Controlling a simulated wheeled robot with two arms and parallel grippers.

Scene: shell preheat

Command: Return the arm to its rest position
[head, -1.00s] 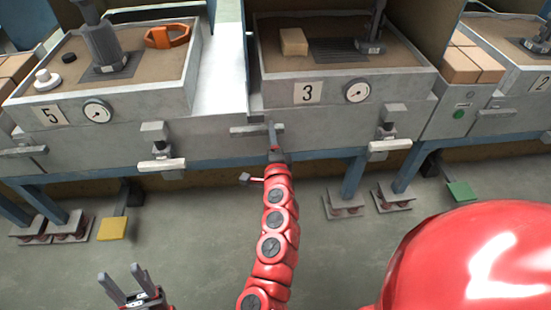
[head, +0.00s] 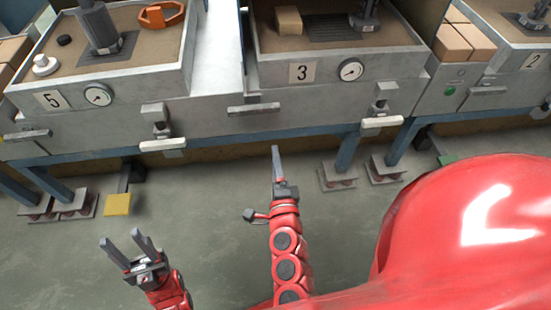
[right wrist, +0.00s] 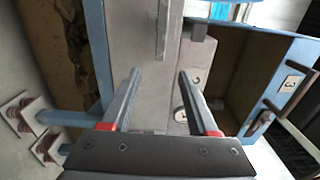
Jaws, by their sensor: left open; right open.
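My right gripper (head: 277,165) is on the red segmented arm in the middle of the head view. It is out over the floor, below the front of station 3 (head: 335,70), and apart from it. In the right wrist view its two fingers (right wrist: 157,85) stand apart with nothing between them. My left gripper (head: 125,246) is at the lower left of the head view, over the bare floor, with its fingers apart and empty.
Station 5 (head: 120,85) stands at the left and station 2 (head: 500,60) at the right. Grey bar handles (head: 254,109) stick out from the fronts. A yellow pedal (head: 117,204) is near the floor at left. The grey floor (head: 215,210) in front is clear.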

